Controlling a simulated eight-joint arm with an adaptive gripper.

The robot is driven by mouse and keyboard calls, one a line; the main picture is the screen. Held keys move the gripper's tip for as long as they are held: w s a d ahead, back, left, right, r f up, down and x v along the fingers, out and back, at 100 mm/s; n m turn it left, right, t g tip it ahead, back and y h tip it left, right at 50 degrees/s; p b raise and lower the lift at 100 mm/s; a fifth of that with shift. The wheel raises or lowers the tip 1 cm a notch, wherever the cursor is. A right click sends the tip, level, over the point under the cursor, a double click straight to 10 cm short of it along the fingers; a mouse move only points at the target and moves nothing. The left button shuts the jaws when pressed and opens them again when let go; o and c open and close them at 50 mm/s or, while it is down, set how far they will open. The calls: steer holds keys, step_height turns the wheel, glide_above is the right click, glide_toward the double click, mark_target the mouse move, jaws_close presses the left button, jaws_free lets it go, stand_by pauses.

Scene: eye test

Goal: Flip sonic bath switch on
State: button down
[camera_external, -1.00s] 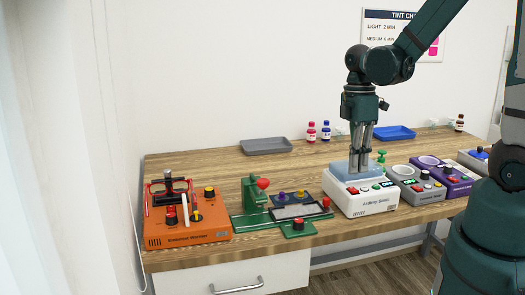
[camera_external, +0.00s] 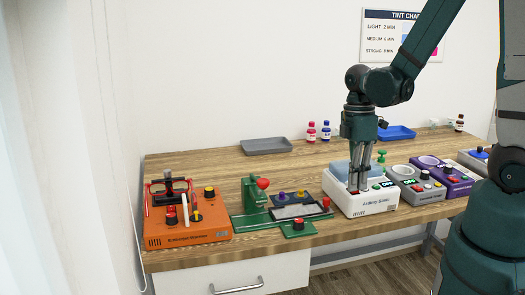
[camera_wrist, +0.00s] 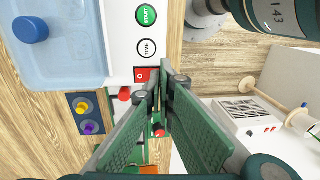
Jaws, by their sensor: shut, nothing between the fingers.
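The sonic bath (camera_external: 352,205) is a white box with a translucent blue basin (camera_external: 337,173) on top, and stands near the middle of the bench's front. In the wrist view its blue basin (camera_wrist: 60,50) is at upper left. Beside it, the white control strip carries a green START button (camera_wrist: 146,15), a TIME button (camera_wrist: 146,47) and a small red switch (camera_wrist: 146,75). My gripper (camera_external: 358,189) is shut and empty, pointing down at the panel's left part. In the wrist view my fingertips (camera_wrist: 160,90) are close beside the red switch and partly cover it; contact cannot be told.
An orange device (camera_external: 185,225) and a green press (camera_external: 255,200) stand to the left. Grey (camera_external: 418,192) and purple (camera_external: 455,182) devices stand close on the right. A grey tray (camera_external: 266,146), blue tray (camera_external: 397,133) and small bottles are behind. Bare wood lies behind the orange device.

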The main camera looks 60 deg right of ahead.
steer(key=shift+f, duration=0.1)
steer(key=shift+s+a+f+t+h+b, duration=0.15)
steer(key=shift+f+t+h+b, duration=0.2)
steer(key=shift+b, duration=0.1)
steer(key=shift+r, duration=0.1)
steer(key=shift+w+d+r, duration=0.25)
steer(key=shift+w+d, duration=0.3)
stand_by(0.3)
steer(key=shift+r, duration=0.1)
stand_by(0.3)
steer(key=shift+s+a+r+p, duration=0.15)
steer(key=shift+r+p, duration=1.35)
steer(key=shift+r, duration=0.5)
step_height(320, 180, up, 10)
steer(key=shift+s+a+f, duration=0.15)
steer(key=shift+s+a, duration=0.25)
steer(key=shift+s, duration=0.05)
